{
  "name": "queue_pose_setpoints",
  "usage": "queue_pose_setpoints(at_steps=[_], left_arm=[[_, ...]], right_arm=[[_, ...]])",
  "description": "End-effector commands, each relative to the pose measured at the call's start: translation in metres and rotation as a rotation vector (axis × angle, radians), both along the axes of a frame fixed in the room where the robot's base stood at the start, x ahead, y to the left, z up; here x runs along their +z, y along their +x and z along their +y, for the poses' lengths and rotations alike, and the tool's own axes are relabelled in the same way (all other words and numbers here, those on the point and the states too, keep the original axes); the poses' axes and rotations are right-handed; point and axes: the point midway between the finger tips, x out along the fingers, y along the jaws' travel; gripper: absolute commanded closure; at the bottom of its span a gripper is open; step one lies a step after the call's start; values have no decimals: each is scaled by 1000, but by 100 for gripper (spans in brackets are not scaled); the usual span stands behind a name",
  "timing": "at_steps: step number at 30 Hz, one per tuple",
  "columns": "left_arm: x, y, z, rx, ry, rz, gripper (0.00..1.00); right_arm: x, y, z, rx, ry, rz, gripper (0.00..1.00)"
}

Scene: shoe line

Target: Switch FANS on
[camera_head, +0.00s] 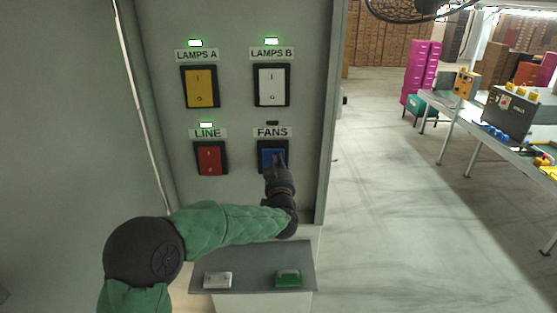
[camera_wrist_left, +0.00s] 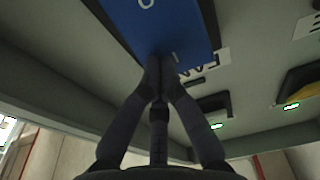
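The blue FANS rocker switch (camera_head: 267,151) sits at the lower right of the grey panel (camera_head: 232,117). Its indicator (camera_head: 272,123) above the label is dark. My left gripper (camera_head: 279,165) is in front of the switch and hides its lower right part. In the left wrist view the blue rocker (camera_wrist_left: 150,25) fills the top. The left fingers (camera_wrist_left: 158,80) are together there with nothing between them, their tips at the "I" end of the rocker; contact cannot be told for certain. My right gripper is not in view.
The yellow LAMPS A (camera_head: 200,87), white LAMPS B (camera_head: 271,86) and red LINE (camera_head: 209,159) switches have lit green indicators. Below the panel a grey shelf (camera_head: 252,258) holds a white block (camera_head: 217,280) and a green block (camera_head: 288,279). Open floor lies to the right.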

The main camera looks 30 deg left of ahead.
Motion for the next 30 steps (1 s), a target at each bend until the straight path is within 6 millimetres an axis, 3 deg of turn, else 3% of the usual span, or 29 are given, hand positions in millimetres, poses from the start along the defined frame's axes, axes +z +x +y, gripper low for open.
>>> queue_pose_setpoints(at_steps=[21,30], left_arm=[[11,4,3,1,-88,145,100],[13,9,5,1,-88,143,100]], right_arm=[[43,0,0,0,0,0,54],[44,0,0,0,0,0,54]])
